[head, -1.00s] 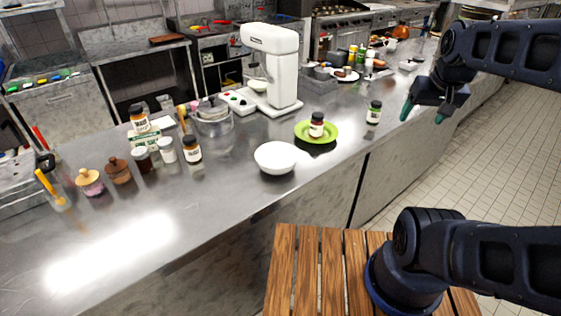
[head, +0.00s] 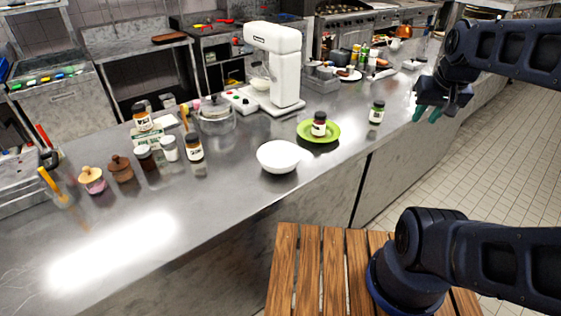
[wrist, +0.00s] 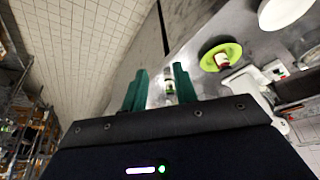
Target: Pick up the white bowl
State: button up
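The white bowl (head: 278,156) stands upright on the steel counter, near its front edge, left of the green plate. It also shows at the top right of the wrist view (wrist: 284,10), partly cut off. My gripper (head: 428,112) is in the air at the right of the head view, well to the right of the bowl. In the wrist view its two green fingers (wrist: 158,90) stand apart with a gap between them and nothing held.
A green plate (head: 331,135) with a dark-capped jar (head: 319,124) on it is right of the bowl. Another jar (head: 376,112) stands farther right. A white stand mixer (head: 273,68) is behind. Several jars and a glass pot (head: 215,117) stand left. The counter's front left is clear.

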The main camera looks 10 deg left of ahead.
jog(key=shift+w, duration=0.1)
jog(key=w+a+f+n+g, duration=0.1)
jog(key=w+a+n, duration=0.3)
jog(key=a+n, duration=0.35)
jog(key=w+a+f+n+g+h, duration=0.1)
jog(key=w+a+f+n, duration=0.1)
jog(key=w+a+n, duration=0.45)
jog(key=w+a+f+n+g, duration=0.1)
jog(key=w+a+n, duration=0.1)
jog(key=a+n, duration=0.65)
jog(key=s+a+f+n+h, duration=0.1)
jog(key=s+a+f+n, duration=0.1)
jog(key=a+f+n, duration=0.45)
jog(key=s+a+f+n, duration=0.1)
jog(key=a+f+n, duration=0.2)
jog(key=a+n, duration=0.55)
jog(key=s+a+f+n+h, duration=0.15)
jog(key=a+f+n, duration=0.3)
jog(key=a, duration=0.55)
jog(key=shift+y, duration=0.25)
jog(key=shift+x, duration=4.8)
jog(key=shift+w+d+r, duration=0.1)
jog(key=shift+w+d, duration=0.05)
grip_shut()
